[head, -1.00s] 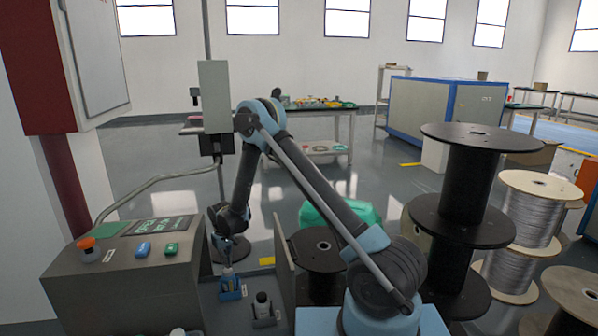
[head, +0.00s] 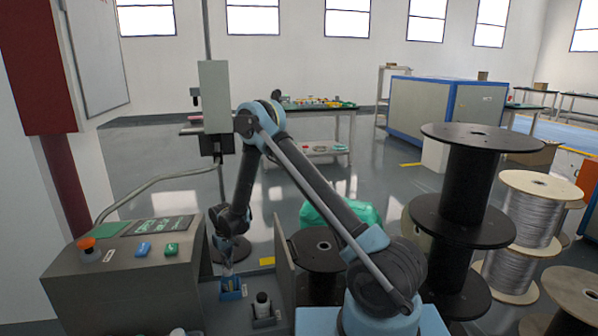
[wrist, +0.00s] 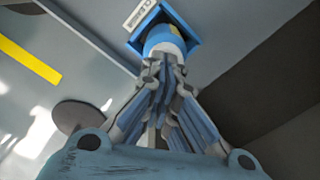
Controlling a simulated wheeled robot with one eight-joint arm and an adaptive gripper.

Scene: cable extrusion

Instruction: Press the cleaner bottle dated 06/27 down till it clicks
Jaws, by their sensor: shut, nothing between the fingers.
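My gripper (wrist: 163,66) is shut and empty, pointing down, with its fingertips right at the top of a blue bottle with a pale top (wrist: 165,42). I cannot tell whether the tips touch it. The bottle stands in a square blue holder (wrist: 194,42) with a white label (wrist: 141,13) whose text I cannot read. In the head view my gripper (head: 227,268) is above the same blue holder (head: 231,291), and the bottle is mostly hidden.
A grey control box (head: 125,285) with buttons stands at left, close to the holders. A thin upright panel (head: 285,262) and black spools (head: 320,262) stand at right. White tops (head: 178,332) show at the bottom edge.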

